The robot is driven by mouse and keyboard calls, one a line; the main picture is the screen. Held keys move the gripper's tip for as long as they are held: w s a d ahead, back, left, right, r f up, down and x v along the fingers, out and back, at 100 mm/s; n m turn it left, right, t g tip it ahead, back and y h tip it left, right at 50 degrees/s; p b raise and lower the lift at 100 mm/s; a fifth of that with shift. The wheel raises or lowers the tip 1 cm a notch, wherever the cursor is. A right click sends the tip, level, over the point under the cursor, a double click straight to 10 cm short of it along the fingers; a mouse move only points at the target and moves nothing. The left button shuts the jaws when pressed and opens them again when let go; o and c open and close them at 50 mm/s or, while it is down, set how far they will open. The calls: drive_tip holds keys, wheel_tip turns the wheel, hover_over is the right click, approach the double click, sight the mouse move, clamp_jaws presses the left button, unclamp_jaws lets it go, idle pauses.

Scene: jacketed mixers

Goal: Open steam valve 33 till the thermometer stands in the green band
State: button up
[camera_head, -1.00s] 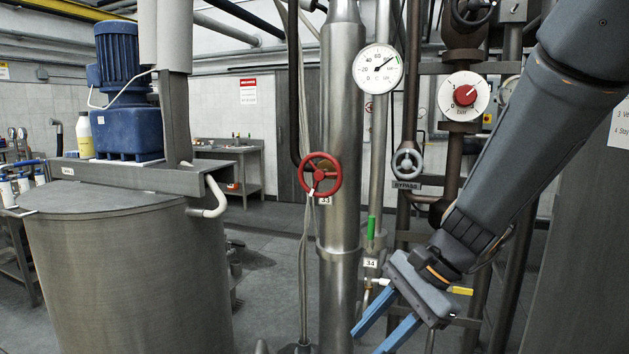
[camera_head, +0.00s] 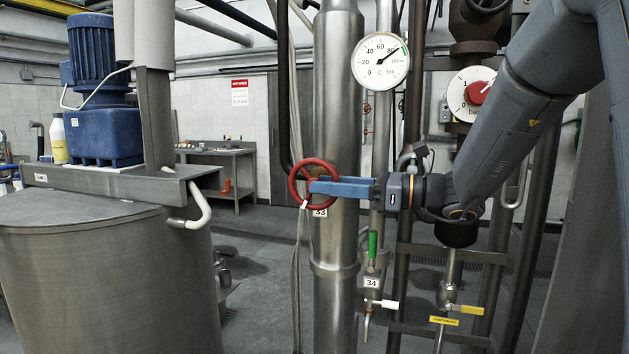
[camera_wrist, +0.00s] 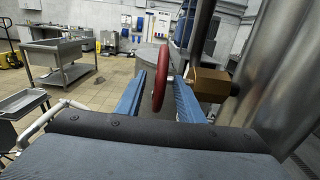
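The red handwheel of steam valve 33 (camera_head: 297,186) sits on the steel pipe, above its label 33 (camera_head: 320,212). My gripper (camera_head: 318,187) reaches it from the right, its blue fingers overlapping the wheel. In the wrist view the red wheel (camera_wrist: 161,80) stands edge-on between my open gripper's fingers (camera_wrist: 158,98), with gaps visible on both sides. A brass valve body (camera_wrist: 210,84) is just right of the fingers. The round white thermometer (camera_head: 380,62) is above. Its needle points up and right, close to the green band; I cannot tell whether it lies inside.
A green-handled valve labelled 34 (camera_head: 371,283) is below my gripper. A steel mixer vessel (camera_head: 105,270) with a blue motor (camera_head: 103,95) stands left. Dark pipes run close behind my arm.

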sight(298, 190)
drive_tip(key=shift+p+x, duration=0.4)
drive_tip(key=shift+x, duration=1.3)
clamp_jaws()
drive_tip(key=shift+s+r+h+p, duration=0.15)
drive_tip(key=shift+h+p, duration=0.35)
drive_tip(key=shift+p, duration=0.55)
drive_tip(key=g+h+p, duration=0.1)
drive_tip(key=h+p, duration=0.1)
drive_tip(key=p, duration=0.2)
drive_tip(key=shift+h+p, duration=0.3)
drive_tip(key=shift+p, duration=0.1)
drive_tip(key=shift+g+h+p, duration=0.3)
drive_tip(key=shift+h+p, duration=0.1)
drive_tip(key=shift+p, duration=0.3)
drive_tip(key=shift+f, duration=0.2)
